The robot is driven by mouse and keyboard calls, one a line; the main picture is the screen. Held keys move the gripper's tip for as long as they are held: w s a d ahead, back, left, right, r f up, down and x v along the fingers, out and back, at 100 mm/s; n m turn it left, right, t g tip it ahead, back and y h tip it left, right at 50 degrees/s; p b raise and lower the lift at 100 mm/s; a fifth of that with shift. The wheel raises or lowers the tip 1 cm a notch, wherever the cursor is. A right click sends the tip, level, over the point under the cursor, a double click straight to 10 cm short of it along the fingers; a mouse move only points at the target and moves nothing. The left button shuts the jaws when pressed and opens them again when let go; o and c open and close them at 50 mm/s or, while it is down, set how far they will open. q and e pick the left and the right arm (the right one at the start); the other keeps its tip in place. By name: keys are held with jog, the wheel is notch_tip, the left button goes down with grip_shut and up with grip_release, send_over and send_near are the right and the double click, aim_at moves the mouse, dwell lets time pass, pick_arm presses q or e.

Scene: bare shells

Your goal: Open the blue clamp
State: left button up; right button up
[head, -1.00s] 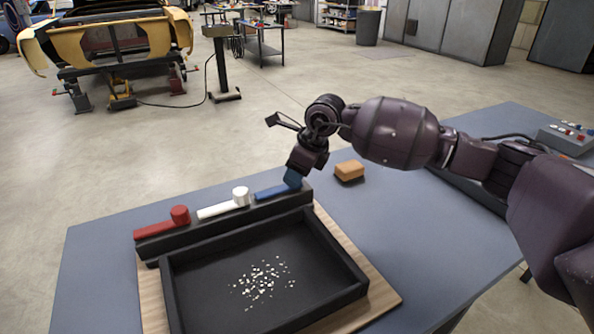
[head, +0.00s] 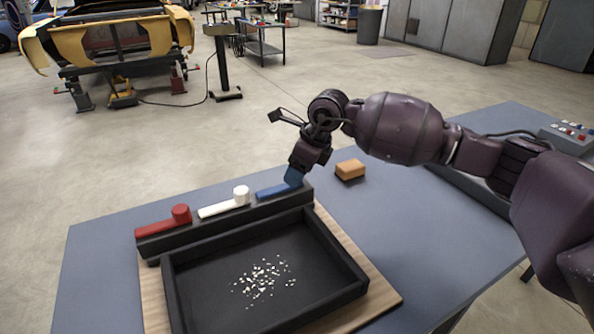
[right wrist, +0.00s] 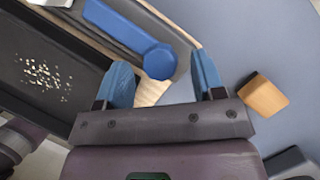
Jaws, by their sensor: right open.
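The blue clamp (head: 274,192) is a flat bar lying along the black rail, to the right of the white clamp (head: 222,204) and the red clamp (head: 164,222). In the right wrist view, the blue clamp (right wrist: 125,32) shows its bar and round knob end. My right gripper (head: 294,179) is at the knob end of the blue clamp, hiding the knob in the head view. In the right wrist view, its two blue fingers (right wrist: 165,75) are spread apart, with the knob just beyond and between them. I cannot tell whether they touch it. My left gripper is not in view.
A black tray (head: 180,290) with pale chips (head: 263,277) sits on a wooden board (head: 385,300) in front of the rail. An orange-brown block (head: 350,170) lies right of my right gripper. A control box (head: 570,137) stands at the table's far right.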

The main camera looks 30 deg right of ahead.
jog(key=p+v, duration=0.1)
jog(key=v, duration=0.9)
jog(key=shift+s+f, duration=0.1)
jog(key=shift+f, duration=0.1)
